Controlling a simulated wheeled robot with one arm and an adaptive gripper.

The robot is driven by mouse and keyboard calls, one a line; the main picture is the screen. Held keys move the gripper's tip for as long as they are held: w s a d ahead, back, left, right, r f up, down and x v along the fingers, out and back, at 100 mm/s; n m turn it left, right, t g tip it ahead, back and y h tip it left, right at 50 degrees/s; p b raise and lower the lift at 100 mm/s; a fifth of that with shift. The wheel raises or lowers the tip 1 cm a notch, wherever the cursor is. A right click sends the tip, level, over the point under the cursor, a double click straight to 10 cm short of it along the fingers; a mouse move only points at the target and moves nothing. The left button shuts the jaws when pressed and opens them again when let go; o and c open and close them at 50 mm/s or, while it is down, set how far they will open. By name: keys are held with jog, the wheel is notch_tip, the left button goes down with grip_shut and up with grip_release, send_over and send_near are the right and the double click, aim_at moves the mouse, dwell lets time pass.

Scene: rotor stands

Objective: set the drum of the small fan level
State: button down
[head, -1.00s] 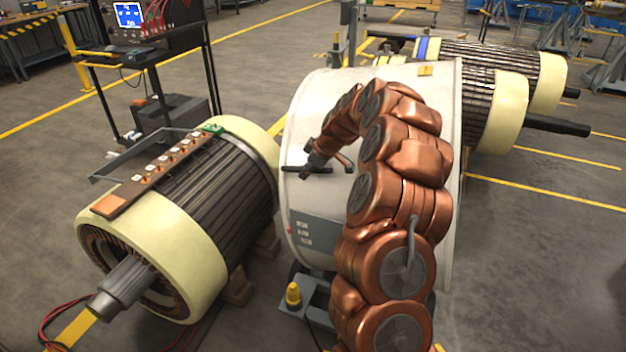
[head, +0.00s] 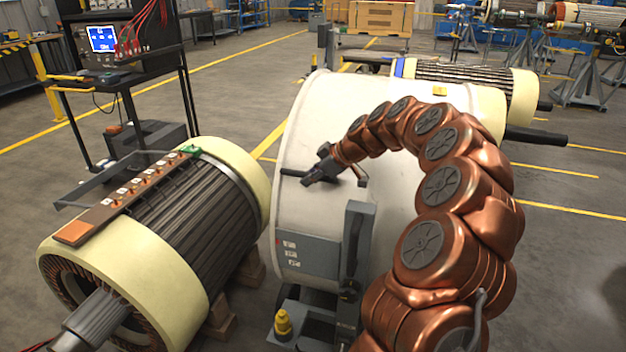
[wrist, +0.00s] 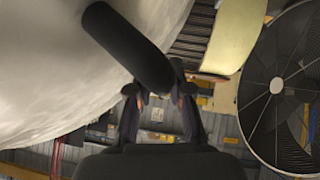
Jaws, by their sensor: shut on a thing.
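The small fan's drum is a big white cylinder (head: 350,115) in the middle of the head view, and its pale curved wall (wrist: 60,75) fills the left of the wrist view. A dark handle bar (head: 291,172) sticks out at its side. My gripper (head: 310,180) is shut on this handle, beside the drum's wall. In the wrist view the fingers (wrist: 157,92) close on the end of the thick black bar (wrist: 118,35). My copper arm hides part of the drum's right side. I cannot tell exactly how far the drum is tilted.
A large rotor (head: 170,240) on wooden blocks stands close at left. A grey post (head: 357,235) and a yellow knob (head: 283,322) sit low by the drum. More rotors (head: 522,95) lie behind. A round dark grille (wrist: 285,90) shows in the wrist view. The right floor is clear.

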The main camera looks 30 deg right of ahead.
jog(key=shift+s+d+r, duration=0.1)
jog(key=shift+d, duration=0.2)
jog(key=c, duration=1.2)
grip_release()
jog(key=shift+s+d+r, duration=0.1)
jog(key=shift+s, duration=0.05)
jog(key=shift+c, duration=0.2)
jog(key=shift+o, duration=0.9)
jog(key=shift+a, duration=0.2)
jog(key=v, duration=1.1)
jog(key=shift+s+d+r, duration=0.2)
jog(key=shift+s+r, duration=0.05)
jog(key=shift+r, duration=0.05)
